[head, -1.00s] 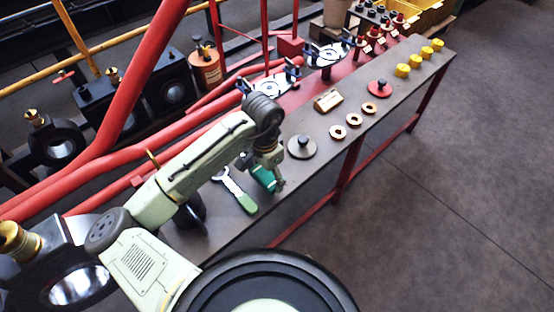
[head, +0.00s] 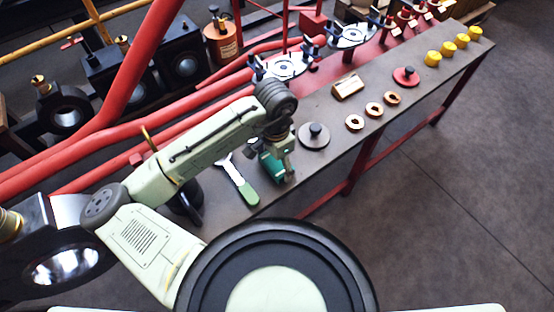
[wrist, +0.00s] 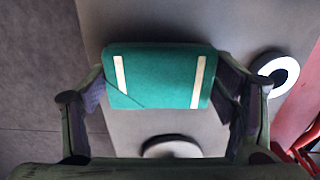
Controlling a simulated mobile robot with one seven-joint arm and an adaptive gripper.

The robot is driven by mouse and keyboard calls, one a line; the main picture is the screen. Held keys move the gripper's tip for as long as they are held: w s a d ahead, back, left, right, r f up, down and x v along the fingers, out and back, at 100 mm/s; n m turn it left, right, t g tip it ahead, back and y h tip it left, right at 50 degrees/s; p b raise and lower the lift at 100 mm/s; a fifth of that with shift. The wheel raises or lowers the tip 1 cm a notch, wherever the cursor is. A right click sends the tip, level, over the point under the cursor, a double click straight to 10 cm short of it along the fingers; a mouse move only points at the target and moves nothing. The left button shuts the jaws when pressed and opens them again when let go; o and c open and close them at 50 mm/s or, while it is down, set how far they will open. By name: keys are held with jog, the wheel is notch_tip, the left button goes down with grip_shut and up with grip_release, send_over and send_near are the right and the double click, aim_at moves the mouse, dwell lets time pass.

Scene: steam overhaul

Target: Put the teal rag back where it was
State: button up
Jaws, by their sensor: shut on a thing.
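The teal rag (wrist: 155,78) is a folded pad with two pale stripes. In the wrist view it sits between the two fingers of my gripper (wrist: 160,90), which are shut on it from both sides. In the head view the rag (head: 271,167) shows at my gripper (head: 284,177), low over the near part of the grey bench (head: 318,168). My arm hides part of the rag there. I cannot tell whether the rag touches the bench top.
A green-handled tool (head: 242,184) lies left of the rag. A grey disc with a black knob (head: 315,138) lies to its right. Farther along are a wooden block (head: 348,86), copper rings (head: 374,109), a red knobbed disc (head: 406,76) and yellow pieces (head: 447,49). Red pipes run behind the bench.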

aim_at(276, 163)
jog(key=shift+f, duration=0.1)
jog(key=shift+f, duration=0.15)
jog(key=o, duration=1.1)
notch_tip(276, 163, up, 12)
jog(key=shift+r, duration=0.25)
